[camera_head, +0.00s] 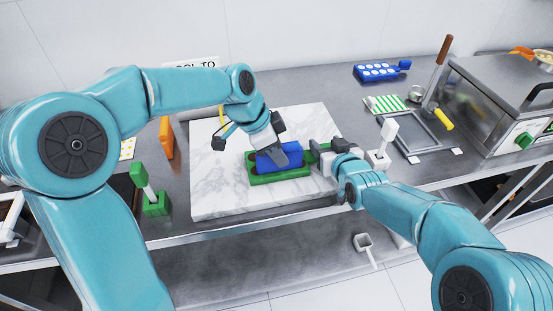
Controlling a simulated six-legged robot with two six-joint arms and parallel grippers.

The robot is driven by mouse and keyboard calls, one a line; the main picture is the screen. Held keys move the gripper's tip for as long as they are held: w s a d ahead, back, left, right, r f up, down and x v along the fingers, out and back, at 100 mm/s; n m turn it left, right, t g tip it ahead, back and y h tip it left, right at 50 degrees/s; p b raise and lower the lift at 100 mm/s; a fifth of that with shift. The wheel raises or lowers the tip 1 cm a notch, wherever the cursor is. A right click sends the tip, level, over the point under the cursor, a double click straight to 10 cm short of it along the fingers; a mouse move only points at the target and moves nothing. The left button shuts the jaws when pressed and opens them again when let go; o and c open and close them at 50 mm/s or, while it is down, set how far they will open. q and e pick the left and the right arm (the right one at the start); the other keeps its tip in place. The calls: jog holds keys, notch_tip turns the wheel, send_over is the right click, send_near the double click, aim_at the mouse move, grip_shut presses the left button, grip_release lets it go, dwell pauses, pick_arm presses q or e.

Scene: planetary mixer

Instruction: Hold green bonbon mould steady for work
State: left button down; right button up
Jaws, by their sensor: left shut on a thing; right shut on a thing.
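The green bonbon mould (281,179) lies on the white marble slab (232,183). A blue block-like thing (267,162) is on top of it and covers most of its cavities. My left gripper (284,153) is over the mould, shut on the blue thing; its tips are partly hidden. My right gripper (323,160) is at the mould's right end, shut on its green end part. The exact contact there is hidden by the gripper.
A blue mould (377,72) with white dots lies at the back. A green-striped tray (386,104), a grey tray (424,132) and a steel machine (500,105) stand right. A green-handled tool (147,188) and an orange thing (166,138) stand left. The slab's front left is clear.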

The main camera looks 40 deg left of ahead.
pick_arm(q)
jog(key=shift+s+d+f, duration=0.2)
jog(key=shift+w+a+r, duration=0.15)
jog(key=shift+w+a, duration=1)
jog(key=shift+a, duration=0.25)
jog(key=shift+w+a+r, duration=0.2)
jog(key=shift+w+a, duration=1)
jog(key=shift+a, duration=0.15)
jog(key=shift+r, duration=0.15)
jog(key=shift+r, duration=1.65)
pick_arm(e)
jog(key=o, duration=1.3)
